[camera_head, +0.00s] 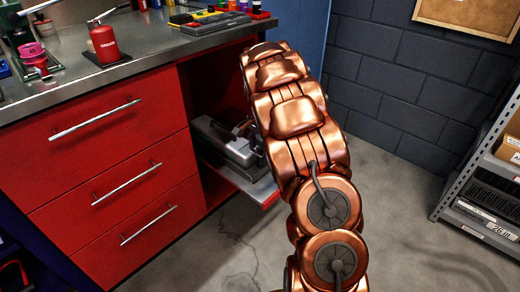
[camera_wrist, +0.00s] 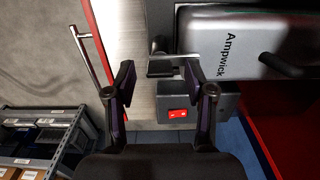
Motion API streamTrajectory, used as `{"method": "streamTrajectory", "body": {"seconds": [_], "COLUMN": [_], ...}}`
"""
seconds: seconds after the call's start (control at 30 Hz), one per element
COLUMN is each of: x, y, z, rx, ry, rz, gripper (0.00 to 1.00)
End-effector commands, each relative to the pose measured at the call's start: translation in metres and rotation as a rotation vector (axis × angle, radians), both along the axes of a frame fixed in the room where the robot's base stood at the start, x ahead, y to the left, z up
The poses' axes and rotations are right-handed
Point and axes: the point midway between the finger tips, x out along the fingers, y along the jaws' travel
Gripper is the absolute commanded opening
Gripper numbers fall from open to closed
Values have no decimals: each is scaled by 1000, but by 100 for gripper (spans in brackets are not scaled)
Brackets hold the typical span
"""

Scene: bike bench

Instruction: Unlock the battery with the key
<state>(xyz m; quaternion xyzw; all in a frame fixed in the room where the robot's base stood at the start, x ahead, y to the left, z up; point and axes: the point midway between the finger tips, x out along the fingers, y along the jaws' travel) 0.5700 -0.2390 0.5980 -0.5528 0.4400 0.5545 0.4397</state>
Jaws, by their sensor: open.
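The battery (camera_wrist: 235,40) is a grey case marked "Ampwick" at the upper right of the wrist view. In the head view the battery (camera_head: 228,148) lies in the open bay of the red cabinet, partly behind my arm. My gripper (camera_wrist: 158,82) is open, its dark fingers spread apart. A small grey metal piece with a dark knob (camera_wrist: 160,62) shows between and just beyond the fingertips, beside the battery's end. I cannot tell whether it is the key or part of the lock. The right fingertip is close to the battery's mount; contact is unclear. My gripper is mostly hidden in the head view.
A grey box with a red switch (camera_wrist: 178,113) sits beside the right finger. The bay's pull-out shelf (camera_head: 262,192) extends under the battery. Red drawers (camera_head: 110,140) stand left, and a metal rack (camera_head: 480,170) stands right. The floor between is clear.

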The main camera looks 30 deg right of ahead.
Motion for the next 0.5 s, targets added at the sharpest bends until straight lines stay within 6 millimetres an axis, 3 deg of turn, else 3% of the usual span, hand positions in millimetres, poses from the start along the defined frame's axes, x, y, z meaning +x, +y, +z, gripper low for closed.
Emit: {"method": "streamTrajectory", "body": {"seconds": [0.3,0.5], "x": [1,0], "y": [0,-1], "z": [-5,-5], "rx": [-1,-1], "ry": [-2,-2], "rz": [0,0], "gripper": [54,34]}}
